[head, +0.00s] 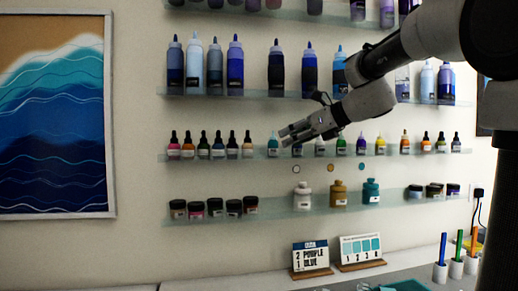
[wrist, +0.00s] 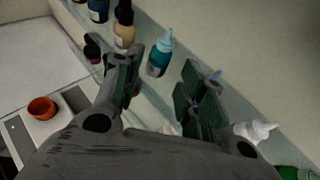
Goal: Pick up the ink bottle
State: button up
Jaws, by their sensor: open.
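Several small dropper ink bottles stand in a row on the middle glass shelf; which one is meant cannot be told. A teal ink bottle (head: 273,146) stands upright just left of my gripper (head: 288,133) in the head view. In the wrist view the teal bottle (wrist: 158,58) shows in the gap between the two fingers of my gripper (wrist: 160,82), beyond their tips. The fingers are open and hold nothing.
Larger squeeze bottles (head: 235,65) stand on the shelf above. Jars (head: 303,197) stand on the shelf below. Two small cards (head: 311,255) on stands and several pen holders (head: 440,272) are on the counter. An orange cup (wrist: 42,107) shows low in the wrist view.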

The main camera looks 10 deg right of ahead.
aim_at(277, 143)
jog(key=x, duration=0.8)
jog(key=shift+w+r, duration=0.1)
jog(key=shift+r, duration=0.05)
jog(key=c, duration=0.8)
